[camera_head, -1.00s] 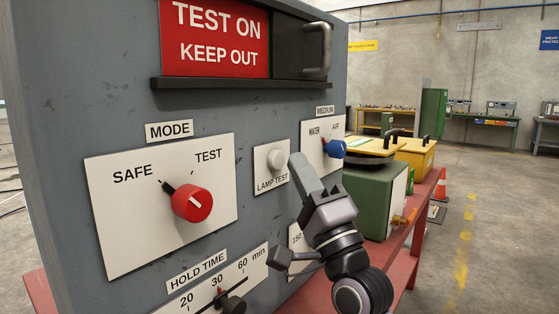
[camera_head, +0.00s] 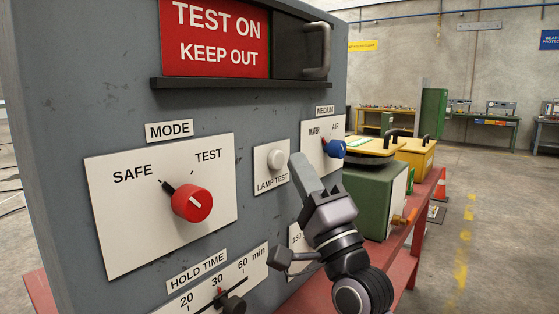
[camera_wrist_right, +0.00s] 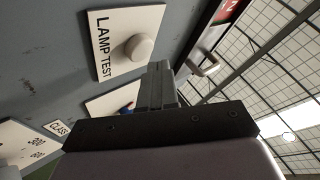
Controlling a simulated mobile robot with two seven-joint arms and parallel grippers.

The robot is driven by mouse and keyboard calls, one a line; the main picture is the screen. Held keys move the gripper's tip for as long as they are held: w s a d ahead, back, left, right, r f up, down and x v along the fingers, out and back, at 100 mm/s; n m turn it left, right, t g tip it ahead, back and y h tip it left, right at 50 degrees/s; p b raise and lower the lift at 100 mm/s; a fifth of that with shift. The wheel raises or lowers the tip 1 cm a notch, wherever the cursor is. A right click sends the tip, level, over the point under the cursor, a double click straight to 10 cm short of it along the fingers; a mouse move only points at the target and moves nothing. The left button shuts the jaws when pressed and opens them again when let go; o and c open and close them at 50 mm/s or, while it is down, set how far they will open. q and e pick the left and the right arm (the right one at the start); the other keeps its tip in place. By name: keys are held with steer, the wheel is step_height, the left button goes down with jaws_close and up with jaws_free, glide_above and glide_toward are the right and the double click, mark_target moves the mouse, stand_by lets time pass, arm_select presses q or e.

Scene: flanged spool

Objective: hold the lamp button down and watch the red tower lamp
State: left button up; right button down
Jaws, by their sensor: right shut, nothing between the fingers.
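The white round lamp button (camera_head: 276,158) sits on a small white plate marked LAMP TEST on the grey panel. It also shows in the right wrist view (camera_wrist_right: 139,48), standing out from its plate. My right gripper (camera_head: 297,160) is shut and empty. In the head view its tip is just right of the button; in the wrist view (camera_wrist_right: 157,68) a gap shows between tip and button, so it looks close but apart. No red tower lamp is in view. My left gripper is not in view.
The red MODE knob (camera_head: 192,203) is left of the button, and the HOLD TIME slider (camera_head: 232,304) is below. The blue MEDIUM knob (camera_head: 335,148) is close to the right. A sliding door handle (camera_head: 318,50) and a ledge (camera_head: 240,82) stick out above. A green box (camera_head: 368,205) stands behind my right arm.

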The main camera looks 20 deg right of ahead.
stand_by(0.7)
steer(key=shift+w+a, duration=0.2)
steer(key=shift+w, duration=0.15)
steer(key=shift+w+a, duration=0.25)
steer(key=shift+w, duration=0.2)
stand_by(2.8)
steer(key=shift+s+p, duration=0.1)
steer(key=shift+p, duration=0.2)
steer(key=shift+s+d, duration=0.45)
steer(key=shift+s, duration=0.25)
steer(key=s+d, duration=0.1)
steer(key=s, duration=0.2)
steer(key=s+d+p, duration=0.1)
steer(key=shift+s+d, duration=0.15)
steer(key=shift+d, duration=0.15)
